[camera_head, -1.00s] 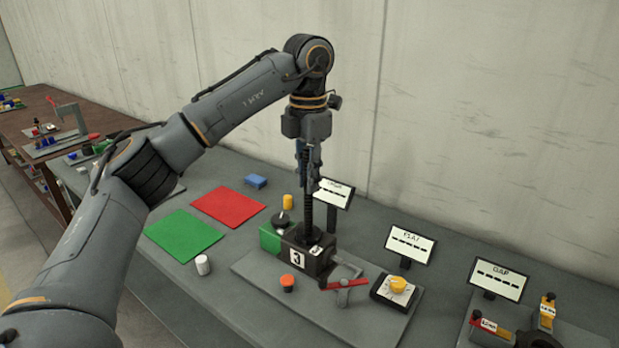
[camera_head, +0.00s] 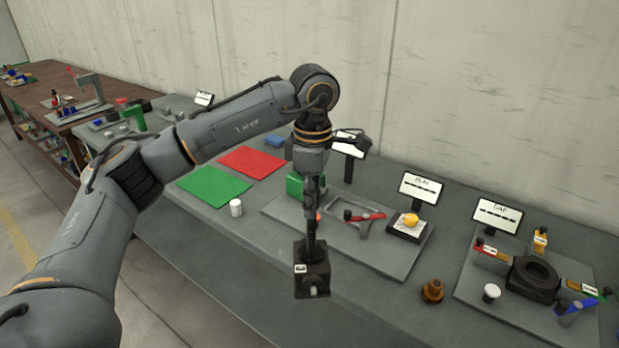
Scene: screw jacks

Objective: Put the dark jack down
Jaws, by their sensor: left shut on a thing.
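The dark jack (camera_head: 313,273) is a black block-shaped base with a small white label and a light stub low on its front. My left gripper (camera_head: 311,208) is shut on its upright screw, above the base. The jack hangs roughly upright in front of the grey board (camera_head: 385,258), near the bench's front edge. I cannot tell how high its underside is. The gripper and jack hide part of the board and the green block (camera_head: 294,187) behind. My right gripper is not in view.
The green mat (camera_head: 213,186) and red mat (camera_head: 252,163) lie bare at the left, with a white cylinder (camera_head: 236,208) nearby. A brown flanged part (camera_head: 432,290) stands right of the jack. A second board (camera_head: 520,312) with gauges is at the far right.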

